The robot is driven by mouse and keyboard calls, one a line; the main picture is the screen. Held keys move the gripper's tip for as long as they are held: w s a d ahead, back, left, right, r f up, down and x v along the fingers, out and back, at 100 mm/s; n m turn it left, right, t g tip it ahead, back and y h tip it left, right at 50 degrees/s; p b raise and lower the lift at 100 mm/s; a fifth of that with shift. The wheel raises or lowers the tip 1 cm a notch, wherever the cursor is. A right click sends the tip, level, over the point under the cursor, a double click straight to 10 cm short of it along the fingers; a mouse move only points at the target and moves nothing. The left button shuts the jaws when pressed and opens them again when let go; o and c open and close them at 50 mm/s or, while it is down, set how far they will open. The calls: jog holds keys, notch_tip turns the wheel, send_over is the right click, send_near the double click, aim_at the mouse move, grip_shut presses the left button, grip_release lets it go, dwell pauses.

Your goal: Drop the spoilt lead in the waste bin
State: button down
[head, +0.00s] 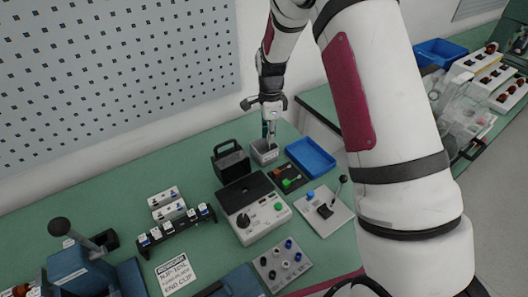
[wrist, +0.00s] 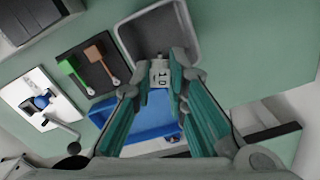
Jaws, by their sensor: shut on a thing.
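The waste bin appears to be the small grey open box (head: 265,158) at the back of the green bench. Its rim also shows at the top of the wrist view (wrist: 121,42). My gripper (head: 269,139) is pointed down at the bin, with its fingertips at or just above the opening. In the wrist view its two teal-sided fingers (wrist: 160,76) are shut on a small pale block-like piece (wrist: 160,72), probably an end of the spoilt lead. The rest of the lead is hidden or too small to make out.
A blue tray (head: 311,158) stands right of the bin and a dark carrier (head: 230,161) left of it. In front are a dark mat with green and orange items (head: 288,179), a test box (head: 251,208) and a lever plate (head: 325,210). A perforated panel (head: 110,75) stands behind.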

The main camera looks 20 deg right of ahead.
jog(key=shift+f, duration=0.6)
jog(key=c, duration=1.5)
grip_release()
jog(key=shift+r, duration=0.1)
notch_tip(320, 180, up, 12)
jog(key=shift+f, duration=0.1)
